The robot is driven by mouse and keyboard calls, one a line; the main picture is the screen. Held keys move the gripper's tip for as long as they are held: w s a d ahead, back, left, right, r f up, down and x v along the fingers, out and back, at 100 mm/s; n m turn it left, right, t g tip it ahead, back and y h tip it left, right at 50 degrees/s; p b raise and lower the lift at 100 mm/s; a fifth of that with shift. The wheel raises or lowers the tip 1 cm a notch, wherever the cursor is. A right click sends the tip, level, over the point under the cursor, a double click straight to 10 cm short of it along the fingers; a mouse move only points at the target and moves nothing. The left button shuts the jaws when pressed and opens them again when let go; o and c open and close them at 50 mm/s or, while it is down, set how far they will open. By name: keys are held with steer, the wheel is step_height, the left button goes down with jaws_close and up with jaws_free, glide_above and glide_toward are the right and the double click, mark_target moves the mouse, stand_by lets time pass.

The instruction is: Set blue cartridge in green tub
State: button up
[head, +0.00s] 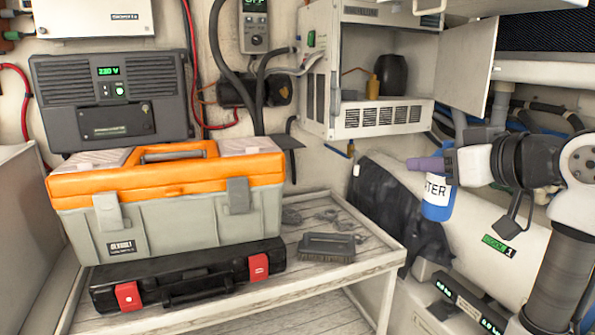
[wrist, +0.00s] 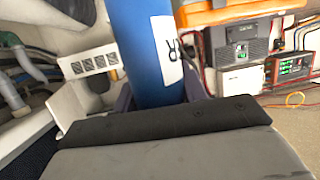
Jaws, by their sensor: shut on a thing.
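The blue cartridge (head: 437,211), with a white label reading "ATER", hangs roughly upright below my gripper (head: 428,164) at the right of the head view. My gripper's purple fingers are shut on its upper part. In the wrist view the blue cartridge (wrist: 143,45) stands out between the two fingers, with part of its white label showing. I cannot make out a green tub in either view.
An orange-lidded toolbox (head: 180,205) sits on a black case (head: 190,278). A brush (head: 326,248) lies on the slatted bench (head: 372,250).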

steer(key=w+a+f+m+h, duration=0.2)
steer(key=a+f, duration=0.5)
steer(key=f, duration=1.6)
steer(key=w+a+f+m+t+h, duration=0.1)
steer(key=a+f, duration=0.6)
steer(key=f, duration=1.7)
steer(key=w+a+f+m+h, duration=0.2)
steer(key=w+a+f, duration=0.3)
steer(key=f, duration=1.8)
steer(key=shift+a+f+m+t+h, duration=0.35)
steer(key=shift+a+h, duration=0.55)
steer(key=shift+a, duration=0.3)
step_height(320, 180, down, 2)
steer(key=shift+f+b, duration=0.1)
steer(key=shift+b, duration=1)
steer(key=shift+s+d, duration=0.15)
steer(key=shift+d, duration=0.05)
